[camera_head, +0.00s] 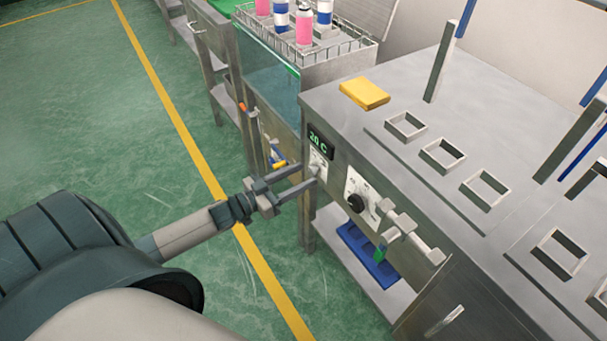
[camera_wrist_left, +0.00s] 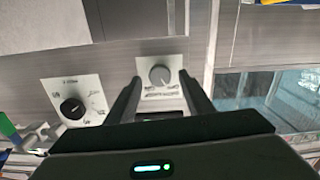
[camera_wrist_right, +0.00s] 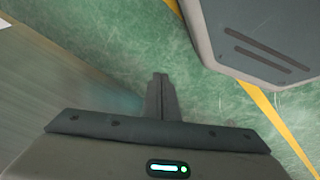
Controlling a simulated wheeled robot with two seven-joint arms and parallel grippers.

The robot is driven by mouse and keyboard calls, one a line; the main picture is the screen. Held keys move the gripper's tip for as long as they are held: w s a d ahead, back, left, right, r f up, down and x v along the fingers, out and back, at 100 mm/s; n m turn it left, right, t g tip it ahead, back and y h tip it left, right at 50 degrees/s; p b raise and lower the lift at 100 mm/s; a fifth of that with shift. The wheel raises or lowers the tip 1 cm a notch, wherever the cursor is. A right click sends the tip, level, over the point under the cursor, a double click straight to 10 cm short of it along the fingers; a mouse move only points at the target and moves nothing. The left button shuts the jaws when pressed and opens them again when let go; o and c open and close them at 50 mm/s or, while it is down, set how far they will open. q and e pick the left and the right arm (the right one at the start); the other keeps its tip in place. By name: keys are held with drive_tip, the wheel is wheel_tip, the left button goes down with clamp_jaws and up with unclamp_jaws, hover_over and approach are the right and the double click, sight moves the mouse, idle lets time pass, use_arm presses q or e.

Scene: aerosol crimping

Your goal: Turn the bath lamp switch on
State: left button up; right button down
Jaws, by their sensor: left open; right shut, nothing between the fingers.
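The steel bath cabinet (camera_head: 330,205) has a small white plate below its green display, with a pale grey switch (camera_head: 316,168); its lettering is too small to read. In the left wrist view this switch is a round grey knob (camera_wrist_left: 160,75) on the plate. My left gripper (camera_head: 308,175) is open, its fingers pointing at the plate. In the left wrist view its fingertips (camera_wrist_left: 161,80) lie to either side of the knob; I cannot tell whether they touch it. My right gripper (camera_wrist_right: 160,78) is shut and empty above the green floor.
The display (camera_head: 319,141) reads 20 C. A black dial (camera_head: 356,202) on another white plate sits to the right of the switch. A yellow block (camera_head: 364,94) lies on the cabinet top. A glass-sided bath (camera_head: 272,88) with a can basket stands behind. Open floor lies left.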

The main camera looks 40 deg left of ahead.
use_arm(q)
drive_tip(key=shift+x, duration=0.85)
use_arm(e)
drive_tip(key=shift+w+f, duration=0.1)
drive_tip(key=shift+f, duration=0.05)
use_arm(q)
drive_tip(key=shift+s, duration=0.1)
drive_tip(key=c, duration=1.1)
drive_tip(key=shift+o, duration=0.3)
use_arm(e)
drive_tip(key=shift+s, duration=0.4)
